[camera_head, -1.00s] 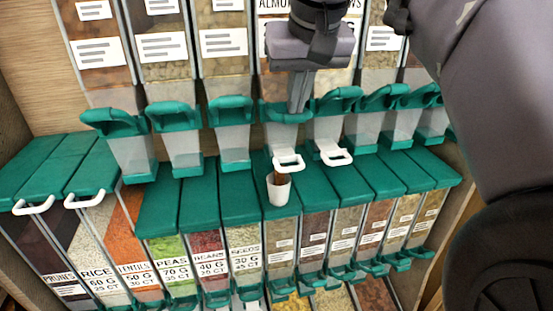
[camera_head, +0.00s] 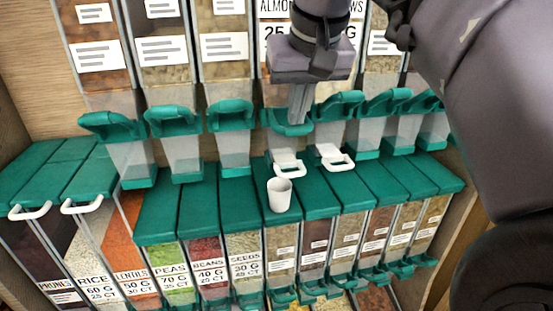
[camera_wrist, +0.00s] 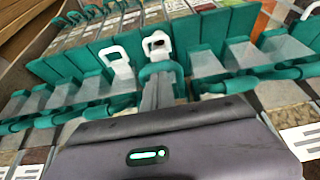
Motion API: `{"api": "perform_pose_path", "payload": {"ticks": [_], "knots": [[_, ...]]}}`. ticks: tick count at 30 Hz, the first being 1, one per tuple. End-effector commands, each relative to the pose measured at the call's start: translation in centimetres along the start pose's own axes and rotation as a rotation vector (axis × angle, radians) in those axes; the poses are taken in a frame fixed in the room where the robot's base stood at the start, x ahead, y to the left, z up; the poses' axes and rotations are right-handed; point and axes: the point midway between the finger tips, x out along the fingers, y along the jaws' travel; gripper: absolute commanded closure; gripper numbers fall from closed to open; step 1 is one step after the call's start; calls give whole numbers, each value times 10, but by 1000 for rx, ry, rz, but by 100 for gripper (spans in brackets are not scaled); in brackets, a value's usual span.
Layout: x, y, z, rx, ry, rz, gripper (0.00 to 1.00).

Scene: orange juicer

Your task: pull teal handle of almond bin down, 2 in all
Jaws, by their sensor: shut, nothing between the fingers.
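The almond bin (camera_head: 275,32) stands in the upper row, its label partly hidden behind my arm. Its teal handle (camera_head: 288,130) sits at the bin's lower front, above a translucent spout and a white loop (camera_head: 288,168). My gripper (camera_head: 298,118) points down with its fingers shut and empty, the tips at the teal handle. In the wrist view the fingers (camera_wrist: 158,92) overlap this handle (camera_wrist: 160,69); firm contact cannot be told. A white cup (camera_head: 279,196) stands below the spout on a teal lid; its inside looks pale.
Similar bins with teal handles (camera_head: 231,114) (camera_head: 338,105) stand close on both sides. A second white loop (camera_head: 335,158) hangs to the right. A lower row of teal-lidded bins (camera_head: 202,205) lies underneath.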

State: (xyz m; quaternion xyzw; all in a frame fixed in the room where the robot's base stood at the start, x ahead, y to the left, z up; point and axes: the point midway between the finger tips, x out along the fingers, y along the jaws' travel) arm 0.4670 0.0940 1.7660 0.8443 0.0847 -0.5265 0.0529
Motion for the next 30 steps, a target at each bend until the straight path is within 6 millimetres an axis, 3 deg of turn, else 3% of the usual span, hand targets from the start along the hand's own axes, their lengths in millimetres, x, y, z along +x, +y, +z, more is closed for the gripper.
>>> {"api": "perform_pose_path", "payload": {"ticks": [17,30], "knots": [[-49,0,-43,1,-2,-1,100],[-48,0,-44,0,-1,0,100]]}}
